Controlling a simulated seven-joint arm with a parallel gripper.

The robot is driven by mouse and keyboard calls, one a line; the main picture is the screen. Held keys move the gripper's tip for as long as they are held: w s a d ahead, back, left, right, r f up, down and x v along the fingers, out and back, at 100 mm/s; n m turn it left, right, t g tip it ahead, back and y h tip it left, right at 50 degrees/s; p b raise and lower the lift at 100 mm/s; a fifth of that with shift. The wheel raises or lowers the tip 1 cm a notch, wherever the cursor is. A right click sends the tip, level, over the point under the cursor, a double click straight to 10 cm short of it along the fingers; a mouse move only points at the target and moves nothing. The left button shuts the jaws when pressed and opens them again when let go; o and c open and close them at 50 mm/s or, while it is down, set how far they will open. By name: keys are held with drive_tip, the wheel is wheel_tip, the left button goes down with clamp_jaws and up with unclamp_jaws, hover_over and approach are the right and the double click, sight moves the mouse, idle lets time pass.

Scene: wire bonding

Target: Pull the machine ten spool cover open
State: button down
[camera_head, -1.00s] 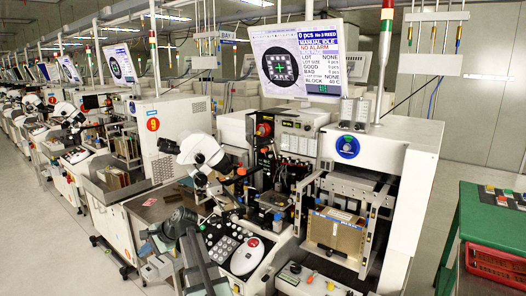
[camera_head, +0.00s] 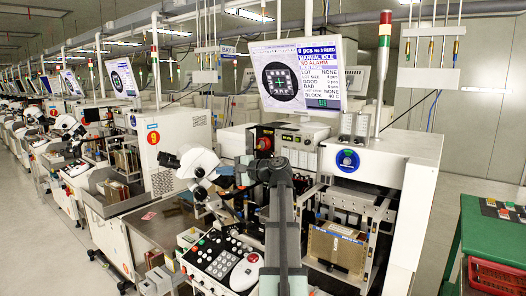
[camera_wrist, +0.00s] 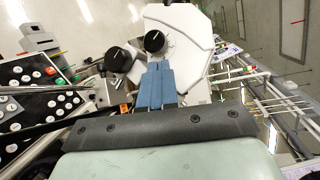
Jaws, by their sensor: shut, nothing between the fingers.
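Machine ten appears to be the nearest white machine, with a round blue badge (camera_head: 347,160) on its upper front. I cannot pick out its spool cover for certain; my arm hides part of the machine's middle. My gripper (camera_wrist: 154,70) has blue fingers, shut with nothing between them. In the wrist view they point at a white housing (camera_wrist: 186,32) with black knobs, likely the microscope. I cannot tell whether they touch it. In the head view my arm rises before the machine and bends left at the top, with the gripper end near the microscope (camera_head: 200,165).
A black control panel with white buttons (camera_head: 212,257) lies left of my arm. A monitor (camera_head: 293,75) hangs above the machine. A brown box (camera_head: 337,247) sits in the lower right bay.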

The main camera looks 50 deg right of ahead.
drive_tip(key=n+t, duration=0.1)
drive_tip(key=t, duration=0.1)
approach(253, 148)
drive_tip(key=shift+h, duration=0.4)
drive_tip(key=w, duration=0.6)
drive_tip(key=shift+a, duration=0.35)
drive_tip(key=shift+w+a+m+h, duration=0.15)
drive_tip(key=shift+a+m+h, duration=0.15)
drive_tip(key=shift+a+h, duration=0.25)
